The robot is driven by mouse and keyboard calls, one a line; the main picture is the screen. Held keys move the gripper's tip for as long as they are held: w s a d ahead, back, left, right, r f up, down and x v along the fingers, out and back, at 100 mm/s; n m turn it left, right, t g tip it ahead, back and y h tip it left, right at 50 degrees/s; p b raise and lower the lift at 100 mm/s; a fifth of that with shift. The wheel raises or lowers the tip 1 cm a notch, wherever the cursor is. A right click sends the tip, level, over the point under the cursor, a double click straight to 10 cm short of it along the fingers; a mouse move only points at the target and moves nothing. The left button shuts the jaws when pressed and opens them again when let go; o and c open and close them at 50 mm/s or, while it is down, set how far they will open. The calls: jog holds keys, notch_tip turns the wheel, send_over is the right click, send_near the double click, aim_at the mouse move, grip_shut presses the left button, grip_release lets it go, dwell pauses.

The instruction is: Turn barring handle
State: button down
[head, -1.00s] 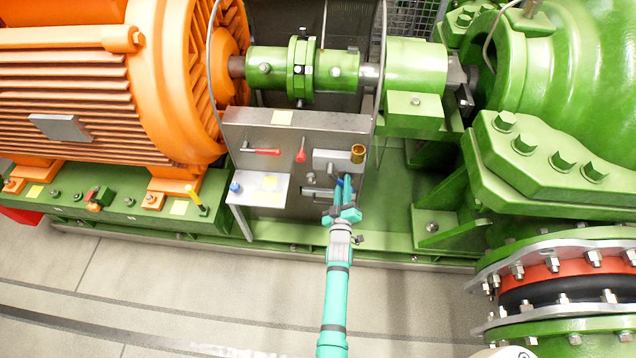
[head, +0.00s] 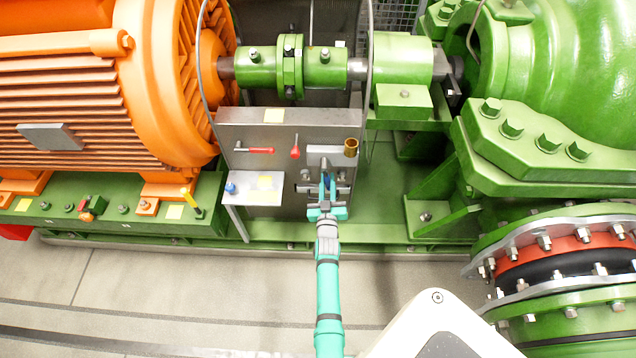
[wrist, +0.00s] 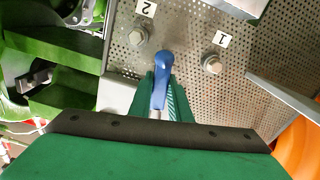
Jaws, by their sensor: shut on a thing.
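A blue handle (wrist: 161,80) stands between the green fingers of my gripper (wrist: 163,95) in the wrist view, and the gripper is shut on it. In the head view my teal gripper (head: 327,190) is at the lower right of the grey panel (head: 240,130), and only a little blue shows between its fingers. The handle's lower part and its mount are hidden by the fingers. The green shaft coupling (head: 290,67) is above the panel, with bolts standing up on its hubs.
The perforated plate (wrist: 190,45) carries two bolts labelled 2 (wrist: 145,8) and 1 (wrist: 222,39). Two red levers (head: 260,150) (head: 295,152), a brass cup (head: 351,147) and a small shelf (head: 256,188) are near my gripper. The orange motor (head: 80,90) is left, green pump (head: 540,60) right.

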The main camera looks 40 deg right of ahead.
jog(key=shift+s+d+f, duration=0.15)
jog(key=shift+s+f, duration=0.2)
jog(key=shift+f, duration=0.15)
jog(key=c, duration=1.6)
grip_release()
jog(key=shift+c, duration=0.2)
jog(key=shift+w+r, duration=0.15)
jog(key=shift+w, duration=0.1)
jog(key=shift+a, duration=0.2)
jog(key=v, duration=1)
jog(key=shift+s+a, duration=0.2)
jog(key=shift+s, duration=0.1)
jog(key=shift+a, duration=0.1)
